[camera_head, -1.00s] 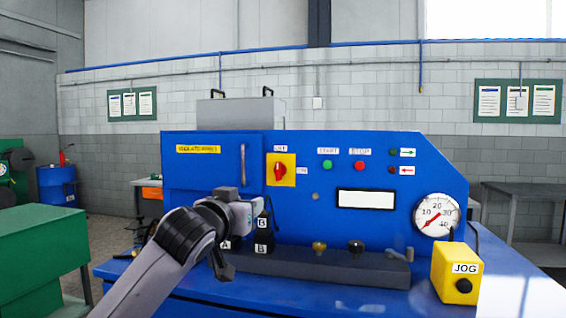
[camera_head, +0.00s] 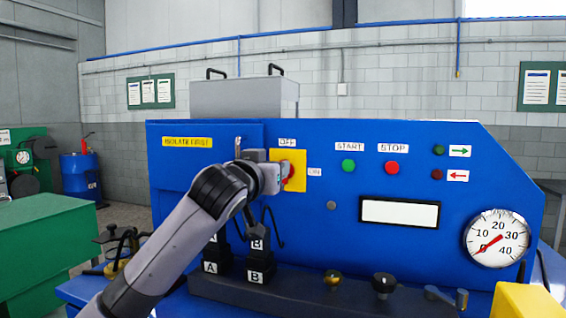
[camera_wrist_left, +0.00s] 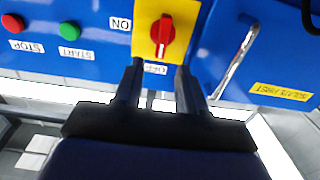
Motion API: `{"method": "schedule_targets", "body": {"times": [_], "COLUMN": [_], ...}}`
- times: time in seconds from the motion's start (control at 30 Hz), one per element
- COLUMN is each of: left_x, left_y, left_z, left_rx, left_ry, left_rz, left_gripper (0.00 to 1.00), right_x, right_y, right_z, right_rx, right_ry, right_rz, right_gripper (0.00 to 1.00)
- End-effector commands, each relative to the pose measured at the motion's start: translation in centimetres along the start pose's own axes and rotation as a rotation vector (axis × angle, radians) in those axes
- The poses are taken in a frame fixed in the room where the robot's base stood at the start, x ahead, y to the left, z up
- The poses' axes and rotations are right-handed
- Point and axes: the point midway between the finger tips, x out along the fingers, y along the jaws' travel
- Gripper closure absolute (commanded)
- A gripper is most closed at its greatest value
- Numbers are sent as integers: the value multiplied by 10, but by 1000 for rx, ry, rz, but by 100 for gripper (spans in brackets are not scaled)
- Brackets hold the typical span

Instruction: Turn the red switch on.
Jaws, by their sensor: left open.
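The red switch (camera_head: 289,171) is a rotary knob on a yellow plate (camera_head: 297,182) on the blue machine panel, with an OFF label above and an ON label to its right. My left gripper (camera_head: 277,172) is in front of the plate and partly covers the knob in the head view. In the left wrist view, which is upside down, the red switch (camera_wrist_left: 162,34) has its grip upright, in line with the OFF label. The left gripper (camera_wrist_left: 160,68) is open and empty there, its fingers apart just short of the knob. My right gripper is not in view.
A metal handle (camera_wrist_left: 236,60) is beside the plate. START (camera_head: 348,165) and STOP (camera_head: 392,167) buttons are to its right. Black blocks (camera_head: 260,266) marked A and B and a dark ledge (camera_head: 310,295) with knobs lie below. A yellow box (camera_head: 525,302) is at lower right.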

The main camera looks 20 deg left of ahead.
Motion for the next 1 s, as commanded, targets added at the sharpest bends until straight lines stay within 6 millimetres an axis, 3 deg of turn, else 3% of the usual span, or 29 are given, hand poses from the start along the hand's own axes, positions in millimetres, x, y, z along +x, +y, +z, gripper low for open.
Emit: {"method": "schedule_targets", "body": {"times": [0.43, 0.93, 1.0], "left_x": [50, 58, 58], "left_y": [0, 0, 0], "left_z": [-1, 0, 0], "left_rx": [0, 0, 0], "left_ry": [-2, 1, 1], "left_rz": [-1, 0, 0], "left_gripper": [60, 60, 82], "right_x": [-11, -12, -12], "right_y": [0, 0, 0], "right_z": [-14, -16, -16], "right_rx": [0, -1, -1], "right_ry": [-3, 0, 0], "right_rz": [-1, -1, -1], "right_gripper": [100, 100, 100]}}
